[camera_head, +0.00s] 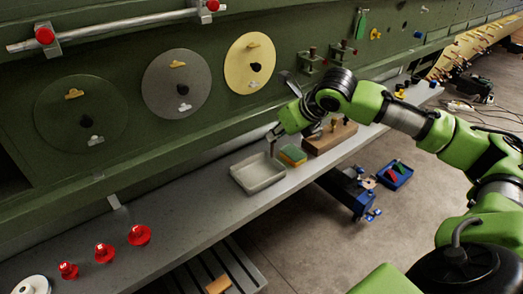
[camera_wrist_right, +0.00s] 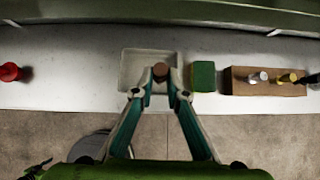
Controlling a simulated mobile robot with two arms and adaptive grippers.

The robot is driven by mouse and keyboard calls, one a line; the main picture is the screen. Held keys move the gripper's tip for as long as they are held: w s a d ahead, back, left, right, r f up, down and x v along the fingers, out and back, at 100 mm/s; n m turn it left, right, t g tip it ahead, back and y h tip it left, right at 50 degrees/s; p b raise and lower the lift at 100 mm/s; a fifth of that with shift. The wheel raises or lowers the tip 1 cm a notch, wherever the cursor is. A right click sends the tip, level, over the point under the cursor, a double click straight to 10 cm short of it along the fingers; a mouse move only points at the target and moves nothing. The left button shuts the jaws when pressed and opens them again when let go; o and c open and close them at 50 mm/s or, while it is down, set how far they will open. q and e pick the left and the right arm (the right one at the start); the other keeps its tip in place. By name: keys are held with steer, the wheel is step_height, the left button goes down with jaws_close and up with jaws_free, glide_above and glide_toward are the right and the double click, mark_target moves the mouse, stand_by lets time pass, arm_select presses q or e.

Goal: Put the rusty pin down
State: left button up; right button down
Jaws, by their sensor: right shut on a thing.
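The rusty pin (camera_wrist_right: 160,72) is a small brown, round-ended piece between the fingertips of my right gripper (camera_wrist_right: 160,90). The gripper is shut on it. In the head view my right gripper (camera_head: 272,134) comes in from the right over the ledge, and the pin shows only as a thin dark shape. A shallow pale grey tray (camera_head: 258,186) sits on the ledge below. In the wrist view the pin overlaps the tray (camera_wrist_right: 128,72); how high it is above the tray floor is hard to tell. My left gripper is not in view.
A green and yellow sponge (camera_head: 293,155) and a wooden block (camera_head: 330,137) holding several pins stand right of the tray. Several red knobbed pieces (camera_head: 104,252) stand on the grey ledge (camera_head: 180,205) at left. Discs hang on the green wall (camera_head: 130,55) behind.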

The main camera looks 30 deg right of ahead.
steer(key=w+a+f+p, duration=0.2)
steer(key=w+f, duration=0.1)
steer(key=f, duration=0.5)
steer(key=shift+w+a+f, duration=0.3)
steer(key=shift+w+f, duration=0.1)
steer(key=c, duration=2)
jaws_free()
steer(key=b+v, duration=0.1)
steer(key=v, duration=1.1)
steer(key=shift+b, duration=0.3)
